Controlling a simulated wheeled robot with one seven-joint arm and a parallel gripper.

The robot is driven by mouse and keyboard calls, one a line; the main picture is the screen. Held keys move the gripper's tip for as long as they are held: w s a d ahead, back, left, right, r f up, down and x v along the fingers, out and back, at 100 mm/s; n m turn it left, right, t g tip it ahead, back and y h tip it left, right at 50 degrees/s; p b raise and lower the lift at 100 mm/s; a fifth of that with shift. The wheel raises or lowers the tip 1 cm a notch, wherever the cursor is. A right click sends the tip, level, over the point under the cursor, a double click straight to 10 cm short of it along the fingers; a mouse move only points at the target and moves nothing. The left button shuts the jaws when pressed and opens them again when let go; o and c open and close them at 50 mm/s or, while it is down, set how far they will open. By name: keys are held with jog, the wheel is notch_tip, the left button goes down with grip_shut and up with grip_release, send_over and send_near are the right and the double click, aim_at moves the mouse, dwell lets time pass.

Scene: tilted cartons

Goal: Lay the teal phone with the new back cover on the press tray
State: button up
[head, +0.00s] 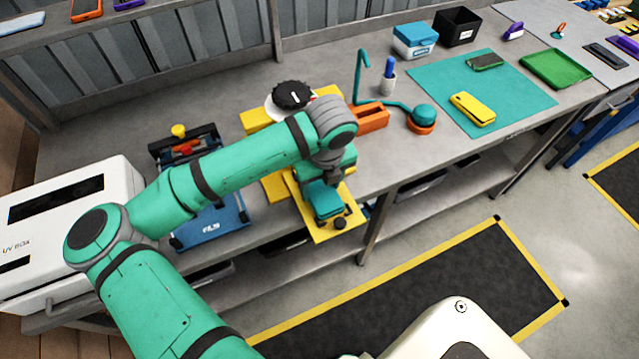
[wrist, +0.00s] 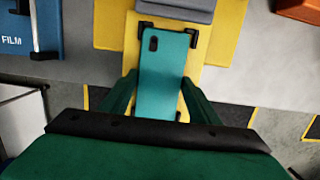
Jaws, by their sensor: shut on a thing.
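The teal phone (wrist: 160,65) lies back up between my gripper's fingers (wrist: 160,98) in the wrist view, its camera marks at the far end. My gripper is shut on the phone's long sides. The yellow press tray (wrist: 216,50) is under it, with black corner stops near the phone's far corners. The phone appears lined up with the tray; I cannot tell whether it touches it. In the head view the phone (head: 324,199) shows over the front part of the tray (head: 319,235). My arm hides part of the press (head: 254,118) behind.
A blue film jig (head: 212,229) and a white UV box (head: 60,205) stand to the left. An orange holder (head: 369,119) is to the right. A teal mat (head: 527,88) with a yellow phone (head: 472,109) lies farther right. The tray reaches past the bench's front edge.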

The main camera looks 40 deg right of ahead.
jog(key=shift+s+d, duration=0.15)
jog(key=shift+s, duration=0.05)
jog(key=o, duration=1.3)
jog(key=r, duration=0.3)
jog(key=s+r, duration=0.1)
jog(key=r, duration=0.6)
jog(key=shift+s+a+r, duration=0.2)
jog(key=shift+s+r, duration=0.1)
